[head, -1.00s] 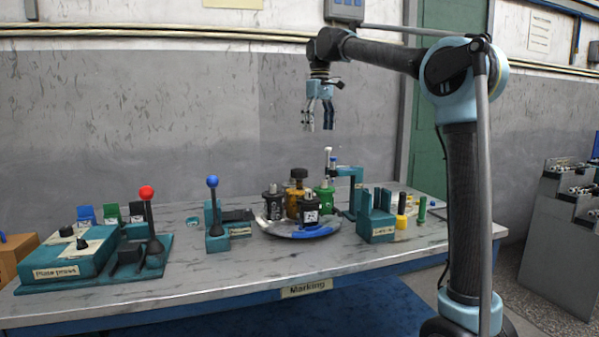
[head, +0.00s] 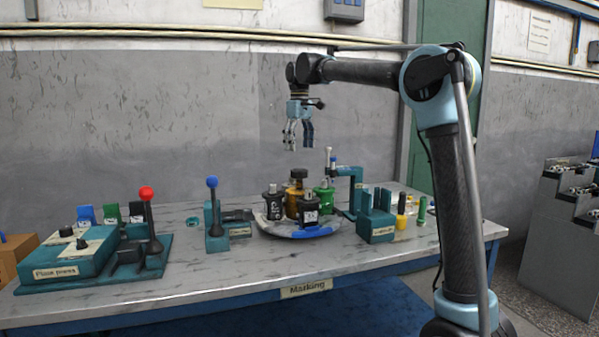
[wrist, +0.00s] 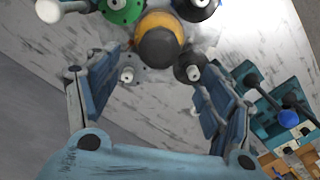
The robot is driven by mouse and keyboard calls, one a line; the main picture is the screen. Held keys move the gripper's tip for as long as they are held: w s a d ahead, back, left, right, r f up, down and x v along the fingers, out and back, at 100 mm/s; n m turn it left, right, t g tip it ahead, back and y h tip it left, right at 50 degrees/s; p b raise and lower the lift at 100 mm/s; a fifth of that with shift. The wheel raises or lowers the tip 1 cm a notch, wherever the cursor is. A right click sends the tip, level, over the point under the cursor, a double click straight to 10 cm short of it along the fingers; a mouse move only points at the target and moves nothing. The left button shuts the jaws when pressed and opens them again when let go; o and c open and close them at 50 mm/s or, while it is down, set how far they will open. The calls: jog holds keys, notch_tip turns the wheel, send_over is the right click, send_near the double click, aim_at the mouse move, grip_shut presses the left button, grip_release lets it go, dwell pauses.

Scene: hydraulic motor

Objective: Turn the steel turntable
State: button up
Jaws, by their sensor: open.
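The steel turntable (head: 275,229) is a round metal plate on the table, with a blue mark (head: 318,232) on its front rim. It carries two black canisters, one at the left (head: 273,205) and one in front (head: 308,210), a yellow one (head: 294,193) behind and a green one (head: 325,198) at the right. My gripper (head: 297,148) is open and empty, pointing down in the air above the turntable. In the wrist view its two fingers (wrist: 153,95) stand apart, with the yellow canister (wrist: 158,42) ahead of them; the turntable's rim is hard to make out there.
A teal stand (head: 348,190) rises close at the turntable's right, beside a slotted teal block (head: 376,225). A blue-knobbed lever (head: 213,205) stands to the left. Further left is the plate press (head: 75,255) with a red-knobbed lever (head: 149,215). The table's front strip is clear.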

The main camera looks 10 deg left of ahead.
aim_at(299, 170)
notch_tip(299, 170, down, 10)
jog(key=shift+r, duration=0.25)
dwell(0.3)
jog(key=c, duration=1.4)
jog(key=shift+a, duration=0.2)
jog(key=shift+c, duration=0.6)
jog(key=shift+s, duration=0.1)
